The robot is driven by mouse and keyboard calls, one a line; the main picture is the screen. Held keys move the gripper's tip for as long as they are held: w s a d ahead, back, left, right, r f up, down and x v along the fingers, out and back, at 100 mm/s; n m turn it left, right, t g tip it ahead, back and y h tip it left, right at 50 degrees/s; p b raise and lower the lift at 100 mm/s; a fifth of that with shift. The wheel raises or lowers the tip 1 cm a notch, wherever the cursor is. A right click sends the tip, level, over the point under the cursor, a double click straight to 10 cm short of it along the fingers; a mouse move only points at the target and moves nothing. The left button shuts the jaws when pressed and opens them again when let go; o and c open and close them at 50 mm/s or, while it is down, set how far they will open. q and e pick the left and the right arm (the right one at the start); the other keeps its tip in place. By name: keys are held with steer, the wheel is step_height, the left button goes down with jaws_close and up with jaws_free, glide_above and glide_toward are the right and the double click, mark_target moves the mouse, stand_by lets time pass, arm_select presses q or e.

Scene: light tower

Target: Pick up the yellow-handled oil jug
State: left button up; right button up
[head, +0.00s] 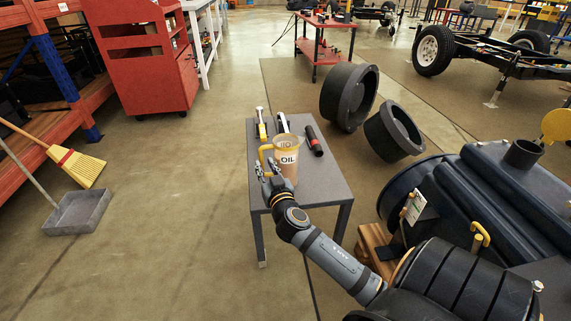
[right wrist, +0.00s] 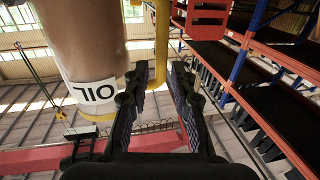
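The oil jug (head: 286,165) is a tan, translucent container with a white "OIL" label and a yellow handle (head: 264,153) on its left side. It stands upright on a small grey table (head: 320,182). My right gripper (head: 267,170) is at the handle side of the jug. In the right wrist view the picture is upside down; the jug (right wrist: 85,45) fills the upper left. There my right gripper (right wrist: 161,68) has its fingers apart, with the yellow handle (right wrist: 162,45) showing in the gap between them. Contact cannot be told. My left gripper is not in view.
Behind the jug on the table lie a yellow-and-white tool (head: 261,125), another tool (head: 283,123) and a black-and-red cylinder (head: 313,140). Black round parts (head: 349,97) sit on the floor beyond. A large dark machine (head: 480,200) stands at the right.

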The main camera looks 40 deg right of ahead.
mark_target(261, 155)
steer(key=x, duration=0.2)
steer(key=r+b+x, duration=0.1)
steer(key=x, duration=0.2)
steer(key=shift+w+r, duration=0.1)
jaws_close()
steer(key=shift+r, duration=0.1)
stand_by(0.3)
